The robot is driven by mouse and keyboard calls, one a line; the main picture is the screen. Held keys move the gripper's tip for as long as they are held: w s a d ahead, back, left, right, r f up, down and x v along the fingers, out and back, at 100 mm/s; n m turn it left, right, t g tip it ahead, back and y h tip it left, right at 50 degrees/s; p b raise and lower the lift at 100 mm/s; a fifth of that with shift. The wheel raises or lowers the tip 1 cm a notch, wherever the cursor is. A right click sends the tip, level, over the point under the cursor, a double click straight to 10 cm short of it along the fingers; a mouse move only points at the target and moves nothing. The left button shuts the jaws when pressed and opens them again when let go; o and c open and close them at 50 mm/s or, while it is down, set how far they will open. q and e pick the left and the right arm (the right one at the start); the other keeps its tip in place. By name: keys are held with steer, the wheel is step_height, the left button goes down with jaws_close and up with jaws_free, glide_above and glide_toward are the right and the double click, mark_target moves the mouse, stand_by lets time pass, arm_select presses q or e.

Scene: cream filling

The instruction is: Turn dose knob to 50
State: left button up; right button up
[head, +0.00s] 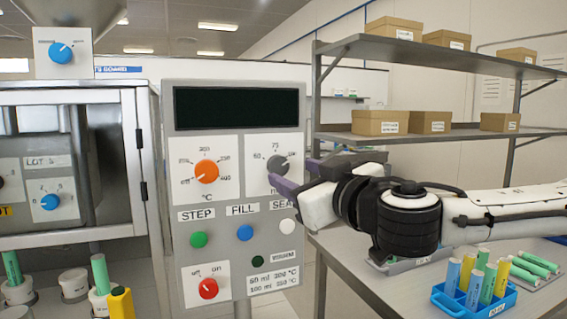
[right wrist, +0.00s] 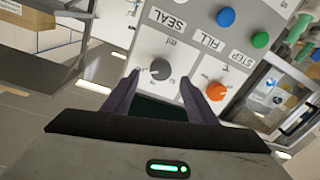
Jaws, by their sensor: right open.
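The grey dose knob (head: 277,163) is on the upper right of the control panel, with small number marks around it. It also shows in the right wrist view (right wrist: 160,69). I cannot clearly tell which mark its pointer faces. My right gripper (head: 283,178) comes in from the right, with its purple fingers just in front of the panel by the knob. In the right wrist view the fingers (right wrist: 160,97) are spread and empty. The knob appears beyond and between their tips, and contact is not visible. The fingers hide the lower part of the dial. My left gripper is not in view.
An orange temperature knob (head: 207,172) sits left of the dose knob. Green (head: 199,239), blue (head: 245,233) and white (head: 287,227) buttons lie below, above a red on/off knob (head: 208,288). A blue rack (head: 480,303) with tubes stands on the right table.

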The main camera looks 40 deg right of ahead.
mark_target(281, 168)
steer(key=w, duration=0.4)
steer(key=shift+d+p, duration=0.3)
steer(key=shift+d, duration=0.05)
steer(key=shift+w, duration=0.4)
steer(key=shift+w+d, duration=0.1)
steer(key=shift+w, duration=0.25)
steer(key=c, duration=1.1)
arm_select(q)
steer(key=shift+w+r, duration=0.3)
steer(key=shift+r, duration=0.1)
arm_select(e)
steer(key=shift+o, duration=0.2)
